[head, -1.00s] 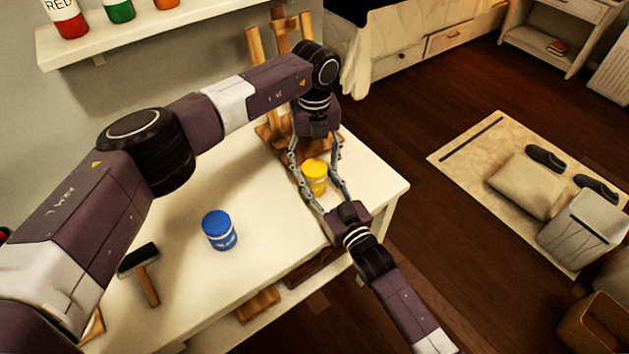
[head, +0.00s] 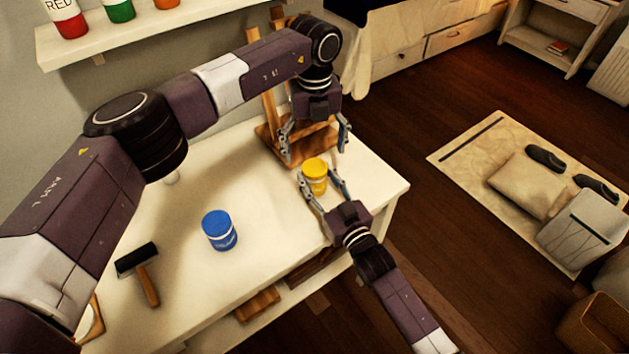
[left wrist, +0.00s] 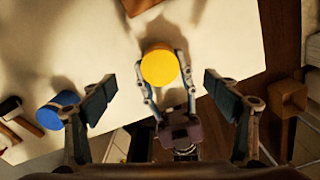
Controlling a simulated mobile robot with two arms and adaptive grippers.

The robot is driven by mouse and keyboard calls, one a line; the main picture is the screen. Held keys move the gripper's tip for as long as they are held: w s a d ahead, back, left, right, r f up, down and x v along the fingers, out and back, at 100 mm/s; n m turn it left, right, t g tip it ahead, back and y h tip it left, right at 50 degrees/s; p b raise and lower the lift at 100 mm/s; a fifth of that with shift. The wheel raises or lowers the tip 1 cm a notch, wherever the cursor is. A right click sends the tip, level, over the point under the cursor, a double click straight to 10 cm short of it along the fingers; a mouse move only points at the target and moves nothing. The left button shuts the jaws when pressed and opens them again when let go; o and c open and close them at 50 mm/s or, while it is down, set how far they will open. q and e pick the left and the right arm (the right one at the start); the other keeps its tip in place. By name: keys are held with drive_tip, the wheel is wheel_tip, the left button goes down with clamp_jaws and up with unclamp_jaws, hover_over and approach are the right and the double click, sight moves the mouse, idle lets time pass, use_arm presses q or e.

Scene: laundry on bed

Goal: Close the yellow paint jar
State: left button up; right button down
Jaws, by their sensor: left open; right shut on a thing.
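The yellow paint jar (head: 315,178) stands upright near the right end of the white table, with a yellow lid seen from above in the left wrist view (left wrist: 160,67). I cannot tell whether the lid is fully seated. My right gripper (head: 320,190) is shut on the jar's sides, its fingers reaching in from the front; it also shows in the left wrist view (left wrist: 165,85). My left gripper (head: 315,143) is open and empty above and behind the jar. Its spread fingers show in the left wrist view (left wrist: 160,95).
A wooden easel (head: 280,140) stands at the back, close to my left gripper. A shelf (head: 130,38) with paint bottles hangs on the wall.

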use_arm(q)
wheel_tip(320, 180, up, 12)
idle(0.6)
use_arm(e)
drive_tip(key=c, duration=1)
unclamp_jaws()
drive_tip(key=shift+s+d+f, duration=0.1)
drive_tip(key=shift+s+d, duration=0.15)
drive_tip(key=shift+s, duration=0.2)
drive_tip(key=v, duration=1.1)
